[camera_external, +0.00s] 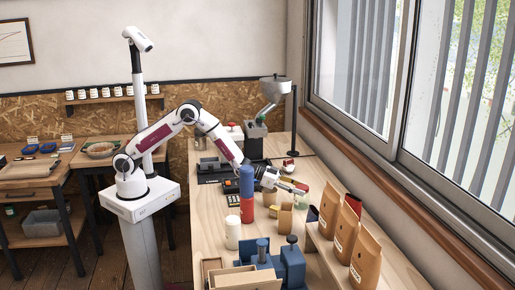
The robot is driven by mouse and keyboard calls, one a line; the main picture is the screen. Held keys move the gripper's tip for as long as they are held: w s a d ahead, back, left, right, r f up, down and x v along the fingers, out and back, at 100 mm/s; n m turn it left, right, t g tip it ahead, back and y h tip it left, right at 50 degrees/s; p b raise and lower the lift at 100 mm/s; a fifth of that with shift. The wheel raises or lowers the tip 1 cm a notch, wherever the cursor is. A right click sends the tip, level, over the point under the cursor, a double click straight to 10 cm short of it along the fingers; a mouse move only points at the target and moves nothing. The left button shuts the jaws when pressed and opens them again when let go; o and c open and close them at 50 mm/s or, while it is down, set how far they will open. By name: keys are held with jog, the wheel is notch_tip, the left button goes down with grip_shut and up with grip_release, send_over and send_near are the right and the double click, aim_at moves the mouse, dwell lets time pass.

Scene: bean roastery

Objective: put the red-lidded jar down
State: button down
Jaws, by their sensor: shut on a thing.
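My gripper (284,184) is over the right middle of the wooden bench, pointing right.
A blue cylinder (246,181) above a red one (247,210) stands just left of my gripper. A cream canister (232,233), blue device (292,264) and kraft bags (341,236) are nearer. A grinder (273,90) stands behind.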

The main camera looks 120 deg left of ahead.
jog(key=shift+r, duration=5)
notch_tip(320, 180, up, 13)
jog(key=w+d+r+m+t+h, duration=0.1)
jog(key=w+d+h, duration=0.1)
jog(key=d, duration=0.9)
jog(key=w+d+r+m+h, duration=0.1)
jog(key=w+d+r, duration=0.15)
jog(key=d, duration=0.85)
jog(key=s+d+m+h, duration=0.1)
jog(key=s+d, duration=0.2)
jog(key=d, duration=1.5)
jog(key=s+d+f, duration=0.4)
jog(key=s+d, duration=0.5)
jog(key=d, duration=0.4)
notch_tip(320, 180, down, 11)
jog(key=shift+m+h, duration=0.4)
